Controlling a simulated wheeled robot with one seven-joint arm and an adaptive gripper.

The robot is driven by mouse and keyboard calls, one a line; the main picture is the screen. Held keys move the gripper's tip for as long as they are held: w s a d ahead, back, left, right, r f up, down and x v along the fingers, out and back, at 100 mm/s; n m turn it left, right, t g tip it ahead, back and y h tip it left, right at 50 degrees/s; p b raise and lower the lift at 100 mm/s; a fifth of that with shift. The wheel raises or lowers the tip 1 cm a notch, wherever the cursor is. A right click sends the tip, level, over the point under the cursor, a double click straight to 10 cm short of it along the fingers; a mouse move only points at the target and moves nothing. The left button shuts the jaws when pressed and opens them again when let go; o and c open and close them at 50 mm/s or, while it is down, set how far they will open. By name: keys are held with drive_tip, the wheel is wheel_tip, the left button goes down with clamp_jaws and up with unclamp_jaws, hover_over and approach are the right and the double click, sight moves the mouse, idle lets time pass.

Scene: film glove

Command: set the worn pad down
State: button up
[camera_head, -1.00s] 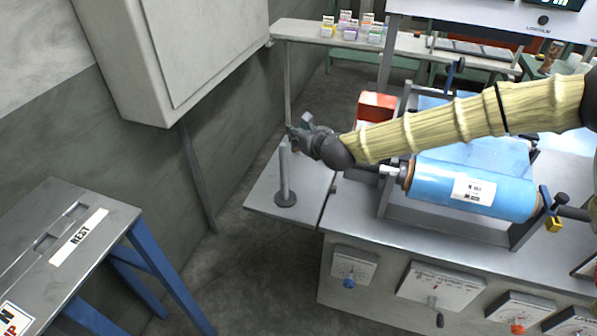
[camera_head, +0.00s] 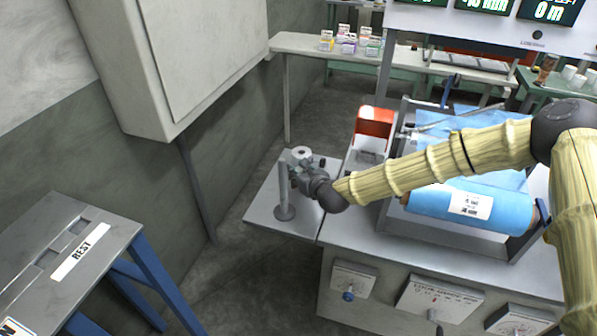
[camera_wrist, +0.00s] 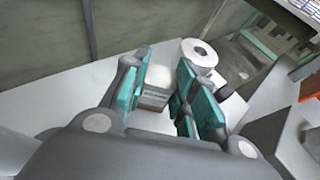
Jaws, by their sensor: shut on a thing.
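My gripper (camera_head: 297,168) is over the grey side shelf (camera_head: 262,212), close beside the upright post (camera_head: 284,190) in the head view. In the wrist view my gripper (camera_wrist: 165,95) has teal-faced fingers closed around a small pale grey block (camera_wrist: 153,96) with faint dark marking, which looks like the worn pad. Its underside is hidden, so I cannot tell whether it touches the shelf. A white ring-shaped piece (camera_wrist: 198,54) shows just beyond the right finger; a pale round top (camera_head: 302,152) shows by the gripper in the head view.
A bench marked REST (camera_head: 82,252) with two slots stands at left. A blue film roll (camera_head: 440,203) lies on the machine at right. A red-topped box (camera_head: 374,122) stands behind my wrist. A white cabinet (camera_head: 200,60) hangs on the wall. The shelf's front part is clear.

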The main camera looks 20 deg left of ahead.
drive_tip(key=o, duration=1)
drive_tip(key=shift+f, duration=0.1)
drive_tip(key=shift+o, duration=0.2)
drive_tip(key=shift+r, duration=0.2)
drive_tip(key=shift+s+d, duration=0.15)
drive_tip(key=shift+d, duration=0.05)
drive_tip(key=b+v, duration=0.1)
drive_tip(key=v, duration=1)
drive_tip(key=shift+s+b, duration=0.25)
drive_tip(key=shift+b, duration=0.15)
drive_tip(key=shift+d+r, duration=0.1)
drive_tip(key=shift+d, duration=0.05)
